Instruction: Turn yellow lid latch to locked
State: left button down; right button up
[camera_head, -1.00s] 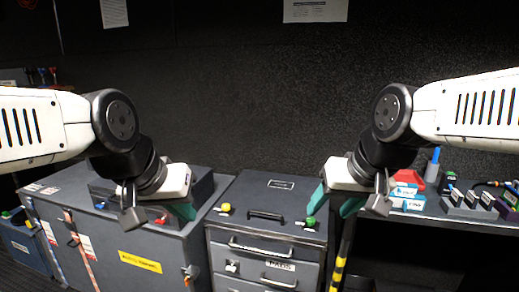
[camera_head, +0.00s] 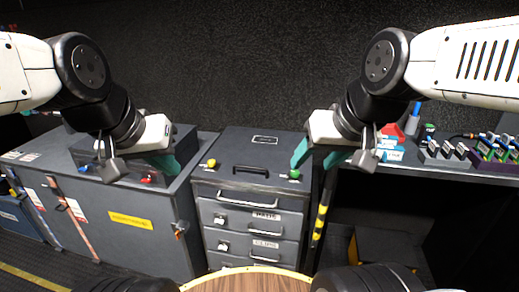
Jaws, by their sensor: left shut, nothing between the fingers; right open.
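The yellow latch (camera_head: 211,163) is a small knob on the left side of the lid (camera_head: 262,154) of a grey drawer cabinet. A green latch (camera_head: 295,174) sits on the lid's right side, and a black handle (camera_head: 251,170) lies between them. My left gripper (camera_head: 168,168) is shut and empty, left of the yellow latch and apart from it, over the neighbouring grey cabinet. My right gripper (camera_head: 316,161) is open and empty, close to the green latch; I cannot tell whether it touches it. The yellow latch's exact angle is too small to read.
A grey cabinet (camera_head: 140,245) with a yellow label stands left, with a red item (camera_head: 149,179) on top. At right, a shelf (camera_head: 440,175) holds connectors and boxes. A round wooden surface (camera_head: 247,283) is at the bottom edge. A black wall closes the back.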

aim_at(212, 163)
jog(key=i+l, duration=0.15)
jog(key=i, duration=0.3)
jog(key=i+l+u, duration=0.15)
jog(key=i, duration=0.25)
